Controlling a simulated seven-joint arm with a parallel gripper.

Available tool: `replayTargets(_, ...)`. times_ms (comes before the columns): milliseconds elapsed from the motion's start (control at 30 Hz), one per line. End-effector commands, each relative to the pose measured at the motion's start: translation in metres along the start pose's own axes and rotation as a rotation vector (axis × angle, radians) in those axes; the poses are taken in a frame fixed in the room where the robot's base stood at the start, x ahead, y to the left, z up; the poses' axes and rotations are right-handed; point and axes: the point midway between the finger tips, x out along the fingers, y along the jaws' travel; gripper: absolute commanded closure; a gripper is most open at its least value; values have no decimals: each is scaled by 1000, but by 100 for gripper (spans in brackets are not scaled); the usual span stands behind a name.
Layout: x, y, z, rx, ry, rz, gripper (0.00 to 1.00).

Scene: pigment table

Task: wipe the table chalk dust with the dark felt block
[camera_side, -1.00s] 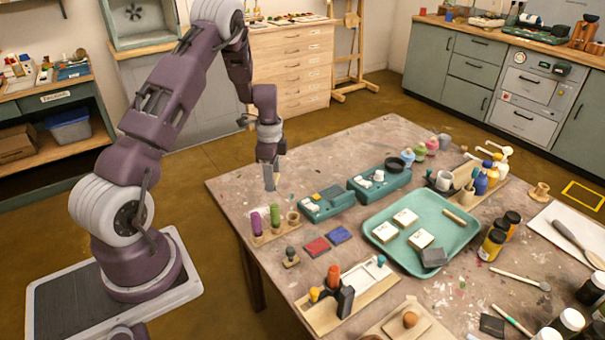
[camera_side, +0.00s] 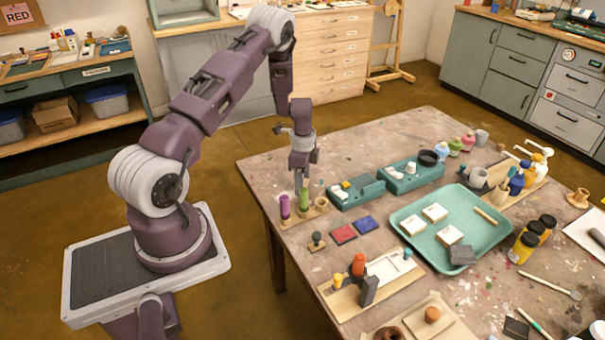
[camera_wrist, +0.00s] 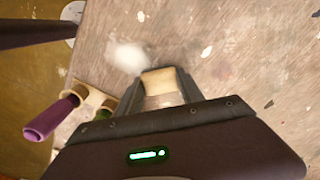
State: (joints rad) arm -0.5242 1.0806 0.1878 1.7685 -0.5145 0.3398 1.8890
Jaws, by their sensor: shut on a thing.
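My gripper (camera_side: 300,178) points down low over the table's left corner, just behind the chalk rack. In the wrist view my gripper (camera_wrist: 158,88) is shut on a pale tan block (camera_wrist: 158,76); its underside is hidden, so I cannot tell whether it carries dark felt. A soft white patch of chalk dust (camera_wrist: 128,54) lies on the wood just beyond the fingers, to the upper left. I cannot tell whether the block touches the table.
The rack (camera_side: 319,210) holds a purple stick (camera_side: 285,206) and a green stick (camera_side: 304,198), close to my gripper. Teal boxes (camera_side: 356,193) stand to its right. Red and blue pads (camera_side: 344,234) lie in front. The teal tray (camera_side: 405,212) is farther right.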

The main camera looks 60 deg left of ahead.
Motion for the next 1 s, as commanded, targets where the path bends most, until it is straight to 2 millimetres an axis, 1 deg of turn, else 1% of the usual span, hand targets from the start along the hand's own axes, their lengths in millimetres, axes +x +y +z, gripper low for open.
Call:
replayTargets(33,4,2,3,-2,0,2,88)
replayTargets(67,3,4,5,-3,1,2,93)
replayTargets(133,6,9,9,-3,1,3,93)
replayTargets(1000,4,65,65,-4,0,3,93)
